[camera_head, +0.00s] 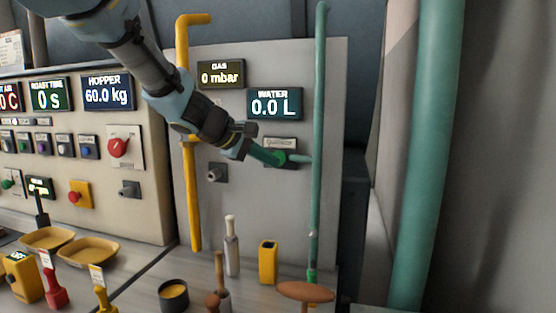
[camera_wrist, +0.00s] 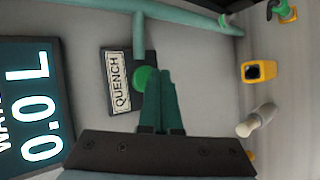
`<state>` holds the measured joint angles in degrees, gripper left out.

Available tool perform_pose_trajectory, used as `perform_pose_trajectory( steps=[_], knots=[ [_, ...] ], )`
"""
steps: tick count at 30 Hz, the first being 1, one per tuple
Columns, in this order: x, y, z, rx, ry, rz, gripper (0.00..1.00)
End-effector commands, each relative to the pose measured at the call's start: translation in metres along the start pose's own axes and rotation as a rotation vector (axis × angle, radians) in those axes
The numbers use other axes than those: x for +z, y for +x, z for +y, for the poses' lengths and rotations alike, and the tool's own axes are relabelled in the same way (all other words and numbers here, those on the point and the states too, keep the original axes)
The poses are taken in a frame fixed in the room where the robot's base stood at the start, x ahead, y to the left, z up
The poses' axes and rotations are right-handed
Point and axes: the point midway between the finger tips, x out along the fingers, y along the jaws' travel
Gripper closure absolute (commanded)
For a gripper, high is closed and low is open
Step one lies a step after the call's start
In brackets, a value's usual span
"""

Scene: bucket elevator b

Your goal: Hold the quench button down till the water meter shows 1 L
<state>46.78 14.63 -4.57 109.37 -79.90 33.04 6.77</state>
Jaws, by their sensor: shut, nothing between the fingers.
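The quench button is a green round button (camera_wrist: 145,79) beside a white "QUENCH" label (camera_wrist: 119,82) on the grey panel. In the head view the button (camera_head: 289,157) is partly hidden by my gripper. My gripper (camera_head: 277,158) is shut and empty, its green fingers pointing at the panel. In the wrist view the fingertips (camera_wrist: 161,75) appear close beside the button; I cannot tell whether they touch it. The water meter (camera_head: 274,104) reads 0.0 L, and it shows at the left of the wrist view (camera_wrist: 35,110).
A green pipe (camera_head: 318,140) runs vertically right of the button, with a branch toward it. A yellow pipe (camera_head: 190,215) stands at left. The gas display (camera_head: 220,75) reads 0 mbar. Below stand a yellow holder (camera_head: 268,262), a bottle (camera_head: 231,255) and a brown round-topped object (camera_head: 305,292).

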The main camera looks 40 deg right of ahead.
Motion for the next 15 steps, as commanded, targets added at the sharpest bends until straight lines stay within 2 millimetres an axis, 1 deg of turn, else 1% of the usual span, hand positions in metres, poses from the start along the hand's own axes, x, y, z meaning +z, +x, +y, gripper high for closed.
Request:
perform_pose_trajectory(
  steps=[6,15],
  knots=[
    [-0.0038,0.0049,0.0035,0.001,0.001,0.001,1.00],
    [-0.0041,0.0054,0.0041,0.000,0.000,0.000,1.00]
  ],
)
